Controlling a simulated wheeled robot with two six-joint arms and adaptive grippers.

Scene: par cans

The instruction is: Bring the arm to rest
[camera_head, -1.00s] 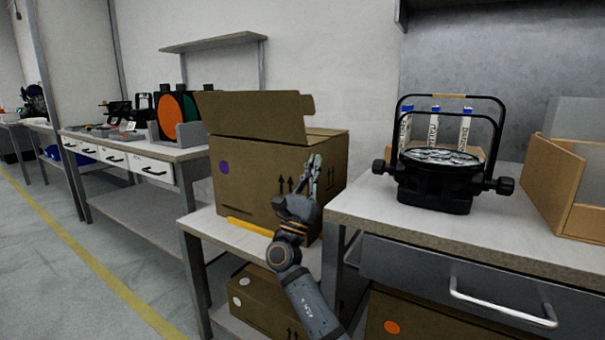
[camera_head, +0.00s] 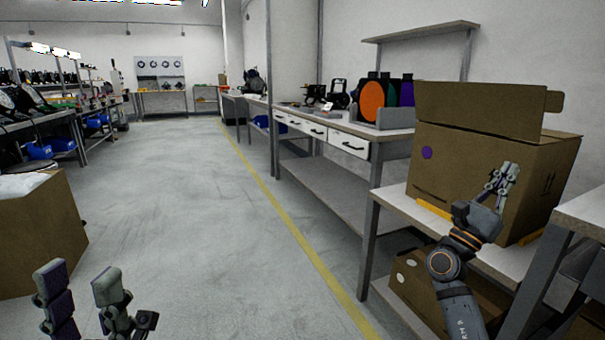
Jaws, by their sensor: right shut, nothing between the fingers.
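My right arm (camera_head: 458,290) reaches up from the lower right. Its gripper (camera_head: 508,170) is shut and empty, pointing up in front of the open cardboard box (camera_head: 450,178) with the purple dot. I cannot tell whether it touches the box. My left gripper (camera_head: 78,272) shows at the bottom left, fingers upward and apart, with nothing between them. It is over the floor, and the rest of its arm is out of view.
The box stands on a low table (camera_head: 395,205) with a yellow strip at its front. A workbench (camera_head: 345,130) with drawers and coloured discs is beyond. Another cardboard box (camera_head: 35,235) is at left. The floor (camera_head: 190,210) between is clear, with a yellow line.

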